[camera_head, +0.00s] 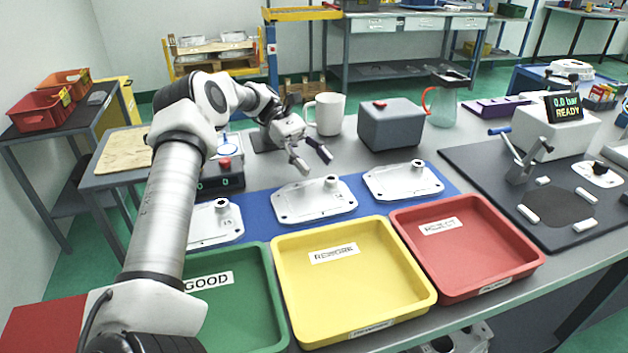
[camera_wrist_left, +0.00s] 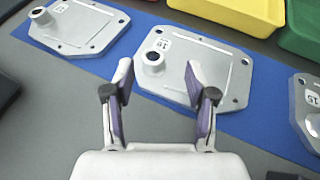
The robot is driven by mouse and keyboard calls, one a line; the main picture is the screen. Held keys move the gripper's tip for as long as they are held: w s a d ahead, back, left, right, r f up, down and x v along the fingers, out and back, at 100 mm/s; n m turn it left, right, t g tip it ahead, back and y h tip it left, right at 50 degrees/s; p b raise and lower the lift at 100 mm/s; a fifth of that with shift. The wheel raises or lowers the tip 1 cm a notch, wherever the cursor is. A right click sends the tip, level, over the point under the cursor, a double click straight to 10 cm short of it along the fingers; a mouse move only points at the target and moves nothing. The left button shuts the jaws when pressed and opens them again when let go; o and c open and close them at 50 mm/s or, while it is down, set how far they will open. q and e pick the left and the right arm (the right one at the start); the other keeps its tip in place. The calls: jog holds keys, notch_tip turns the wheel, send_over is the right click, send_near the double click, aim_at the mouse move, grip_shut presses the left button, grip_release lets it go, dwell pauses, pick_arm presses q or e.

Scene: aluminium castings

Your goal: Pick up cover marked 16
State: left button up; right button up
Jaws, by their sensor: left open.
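Three light grey cast covers lie in a row on a blue mat (camera_head: 262,222). The middle cover (camera_head: 312,201) carries a small tag that looks like 16, though the print is tiny; it also shows in the wrist view (camera_wrist_left: 205,72). The left cover (camera_head: 215,222) shows at the right of the wrist view (camera_wrist_left: 308,105), with a tag like 15. The right cover (camera_head: 403,180) has a tag I cannot read surely. My left gripper (camera_head: 310,160) is open and empty above the rear side of the middle cover. In the wrist view its fingertips (camera_wrist_left: 158,68) stand either side of the boss.
Green (camera_head: 235,300), yellow (camera_head: 350,280) and red (camera_head: 465,245) trays stand along the front. A white mug (camera_head: 326,113), a grey box (camera_head: 391,124) and a jug (camera_head: 446,100) stand behind. A dark fixture mat (camera_head: 480,165) lies to the right.

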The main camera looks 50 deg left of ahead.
aim_at(332, 182)
pick_arm(q)
jog(key=x, duration=0.4)
jog(key=shift+w+f, duration=0.1)
jog(key=shift+f, duration=0.05)
grip_shut()
